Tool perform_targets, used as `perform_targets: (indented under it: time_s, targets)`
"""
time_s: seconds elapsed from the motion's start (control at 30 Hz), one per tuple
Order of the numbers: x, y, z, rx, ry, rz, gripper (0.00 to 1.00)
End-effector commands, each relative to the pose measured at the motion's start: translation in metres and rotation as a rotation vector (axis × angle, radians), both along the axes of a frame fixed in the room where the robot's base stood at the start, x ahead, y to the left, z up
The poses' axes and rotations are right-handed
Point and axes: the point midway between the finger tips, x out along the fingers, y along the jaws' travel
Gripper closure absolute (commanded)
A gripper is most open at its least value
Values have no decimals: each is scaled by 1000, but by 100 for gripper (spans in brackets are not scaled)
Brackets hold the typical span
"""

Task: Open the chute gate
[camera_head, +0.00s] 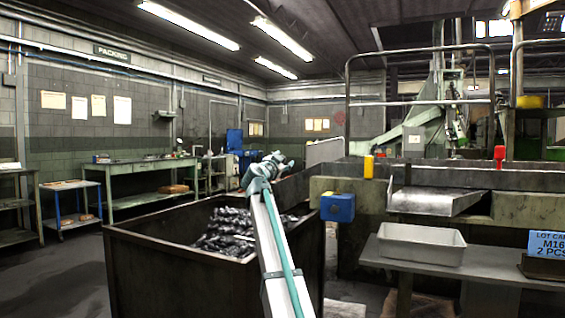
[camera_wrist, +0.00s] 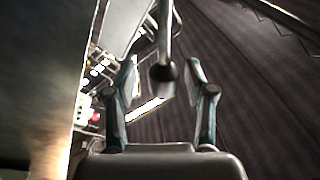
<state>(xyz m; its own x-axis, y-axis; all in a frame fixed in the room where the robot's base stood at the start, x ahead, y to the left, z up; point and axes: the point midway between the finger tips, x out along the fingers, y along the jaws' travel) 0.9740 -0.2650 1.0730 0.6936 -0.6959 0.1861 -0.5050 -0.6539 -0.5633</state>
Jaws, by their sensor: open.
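My gripper (camera_wrist: 163,78) is open in the wrist view, its two teal-and-grey fingers spread apart. A grey rod with a dark round end (camera_wrist: 163,73) shows between the fingers in that picture. I cannot tell what the rod belongs to or whether it touches a finger. In the head view my arm rises from the bottom middle, and the fingers cannot be made out there. A sloping metal chute tray (camera_head: 432,201) stands at the right. A yellow knob (camera_head: 369,167) is left of it and a red one (camera_head: 500,154) is behind its right side. The gate is not clearly recognisable.
A dark bin (camera_head: 180,270) holding metal pieces (camera_head: 228,235) stands behind my arm. A blue box (camera_head: 337,207) is fixed right of it. A grey tray (camera_head: 421,243) and a lot card (camera_head: 549,244) are on the front-right table (camera_head: 480,272). Open floor lies at left.

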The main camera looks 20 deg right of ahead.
Motion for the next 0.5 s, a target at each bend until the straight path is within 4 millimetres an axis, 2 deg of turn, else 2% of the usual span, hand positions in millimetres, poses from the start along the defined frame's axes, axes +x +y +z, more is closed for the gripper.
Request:
perform_targets:
  time_s: [0.27,0.5]
  targets:
    - [-11,10,-3,-1,-1,2,46]
    - [-42,40,-12,0,-1,2,46]
